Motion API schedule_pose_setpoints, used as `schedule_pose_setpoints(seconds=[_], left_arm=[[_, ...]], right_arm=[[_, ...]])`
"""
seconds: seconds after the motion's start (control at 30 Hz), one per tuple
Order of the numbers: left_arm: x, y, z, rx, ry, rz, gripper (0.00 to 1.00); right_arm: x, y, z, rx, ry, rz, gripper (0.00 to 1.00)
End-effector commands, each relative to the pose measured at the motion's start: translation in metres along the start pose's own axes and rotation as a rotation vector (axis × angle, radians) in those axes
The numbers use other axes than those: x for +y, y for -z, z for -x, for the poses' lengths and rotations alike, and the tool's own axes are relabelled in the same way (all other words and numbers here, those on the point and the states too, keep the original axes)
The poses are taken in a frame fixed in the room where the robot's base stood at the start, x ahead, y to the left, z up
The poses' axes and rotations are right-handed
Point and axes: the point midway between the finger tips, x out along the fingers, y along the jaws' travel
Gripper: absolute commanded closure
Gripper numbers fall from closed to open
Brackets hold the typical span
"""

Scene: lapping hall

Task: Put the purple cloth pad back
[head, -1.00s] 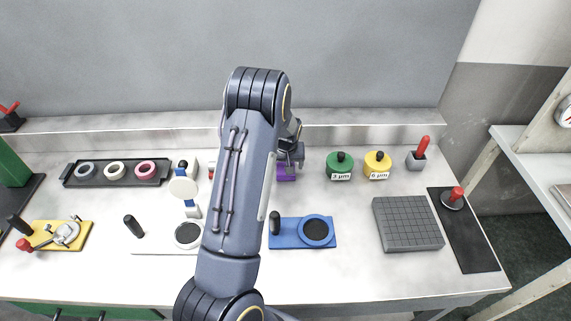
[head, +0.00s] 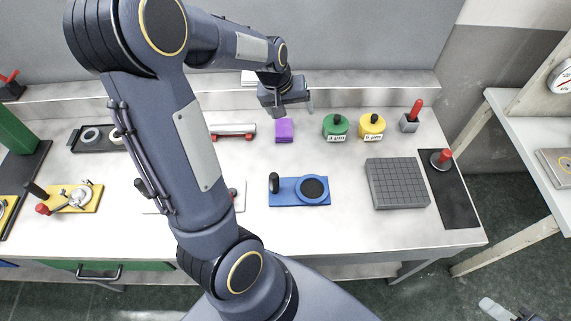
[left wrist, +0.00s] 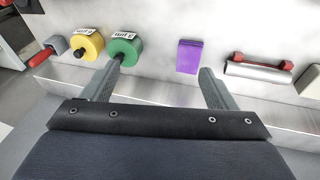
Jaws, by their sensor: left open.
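The purple cloth pad (head: 284,131) lies flat on the bench, left of the green jar, clear of any gripper. It also shows in the left wrist view (left wrist: 189,56), beyond the fingers and nearer the one on the right. My left gripper (head: 293,110) is open and empty, raised behind and above the pad near the back ledge. Its two spread fingers show in the left wrist view (left wrist: 160,82). A grey piece at the bottom right of the head view seems to be my right gripper (head: 507,310); it is cut off and its jaws are unclear.
A green jar (head: 335,127) and a yellow jar (head: 371,127) stand right of the pad. A silver roller with red ends (head: 232,130) lies left. A blue plate with a black disc (head: 288,191) lies in front; a grooved grey block (head: 398,184) stands to the right.

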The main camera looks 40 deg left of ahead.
Motion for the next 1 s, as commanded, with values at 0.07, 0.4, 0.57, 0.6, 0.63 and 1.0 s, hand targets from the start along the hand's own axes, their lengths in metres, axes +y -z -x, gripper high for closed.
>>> schedule_pose_setpoints(seconds=[0.07, 0.4, 0.57, 0.6, 0.63, 1.0], left_arm=[[0.012, -0.029, 0.036, 0.002, -0.079, -0.039, 0.2], [0.031, -0.168, 0.125, 0.034, -0.278, -0.304, 0.2], [0.027, -0.211, 0.133, 0.056, -0.301, -0.397, 0.2], [0.026, -0.217, 0.133, 0.06, -0.303, -0.412, 0.2], [0.026, -0.222, 0.133, 0.061, -0.304, -0.421, 0.2], [0.025, -0.229, 0.132, 0.065, -0.304, -0.438, 0.2]], right_arm=[[0.0, 0.0, 0.0, 0.0, 0.0, 0.0, 0.64], [0.0, 0.0, 0.0, 0.0, 0.0, 0.0, 0.64], [0.0, 0.0, 0.0, 0.0, 0.0, 0.0, 0.64], [0.0, 0.0, 0.0, 0.0, 0.0, 0.0, 0.64], [0.0, 0.0, 0.0, 0.0, 0.0, 0.0, 0.64], [0.0, 0.0, -0.001, 0.0, 0.0, 0.0, 0.64]])
